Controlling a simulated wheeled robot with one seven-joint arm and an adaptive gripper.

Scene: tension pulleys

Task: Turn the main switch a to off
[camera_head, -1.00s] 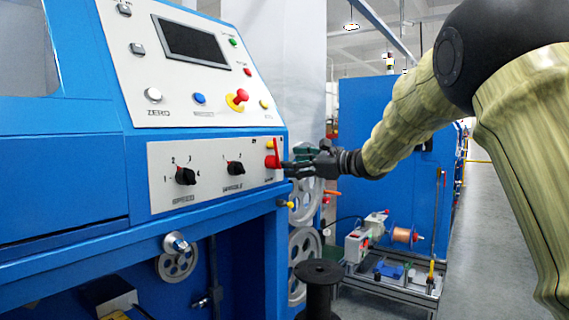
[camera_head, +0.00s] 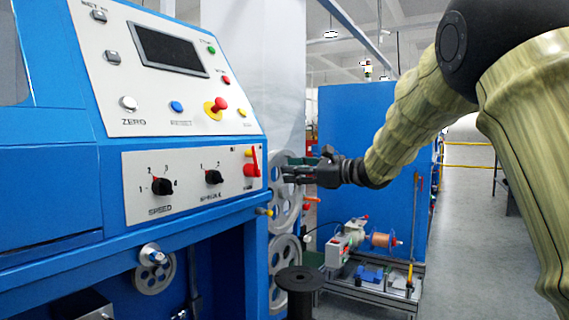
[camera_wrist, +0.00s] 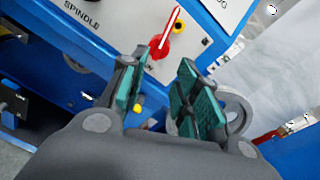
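The main switch (camera_head: 250,168) is a red rotary knob with a red lever at the right end of the lower grey panel. Its lever points roughly straight up in the head view. In the wrist view the switch (camera_wrist: 160,46) shows beyond my fingers, its lever with a pale stripe slanting up and right. My gripper (camera_head: 284,171) is to the right of the switch in the head view, apart from it. In the wrist view my gripper (camera_wrist: 158,88) has its two teal-padded fingers spread, with nothing between them. The off marking is too small to read.
The lower panel also has black SPEED (camera_head: 162,187) and SPINDLE (camera_head: 214,177) knobs. A red mushroom button (camera_head: 220,104) sits on the upper panel. A yellow-tipped knob (camera_head: 265,212) sticks out below the switch. Grey pulley wheels (camera_head: 284,255) stand behind my gripper.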

